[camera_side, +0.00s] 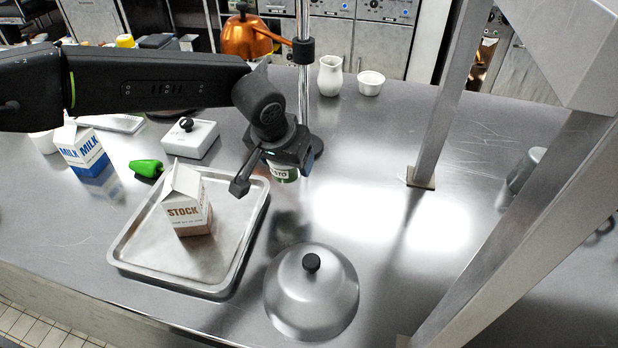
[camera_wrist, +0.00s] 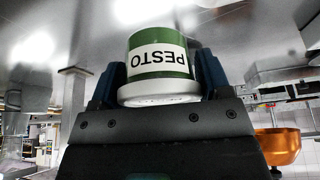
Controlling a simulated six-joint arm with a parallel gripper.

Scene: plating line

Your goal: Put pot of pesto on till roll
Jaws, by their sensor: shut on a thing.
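The pot of pesto (camera_side: 284,172) is green and white with a PESTO label. My gripper (camera_side: 273,176) is shut on it and holds it by the sides, right of the metal tray. In the wrist view the pot (camera_wrist: 158,60) sits between the two dark fingers of my gripper (camera_wrist: 159,82), label upside down, white end towards the camera. A dark reflection below it on the counter suggests it is raised. I cannot clearly identify a till roll; a white rounded thing (camera_side: 43,142) is partly hidden behind the milk carton.
A metal tray (camera_side: 128,262) bears a stock carton (camera_side: 186,205). A steel dome lid (camera_side: 311,292) stands in front. A green pepper (camera_side: 146,168), white lidded dish (camera_side: 190,139) and milk carton (camera_side: 81,148) are left. A white jug (camera_side: 330,76) and ramekin (camera_side: 370,83) stand behind. Metal posts (camera_side: 448,110) rise right.

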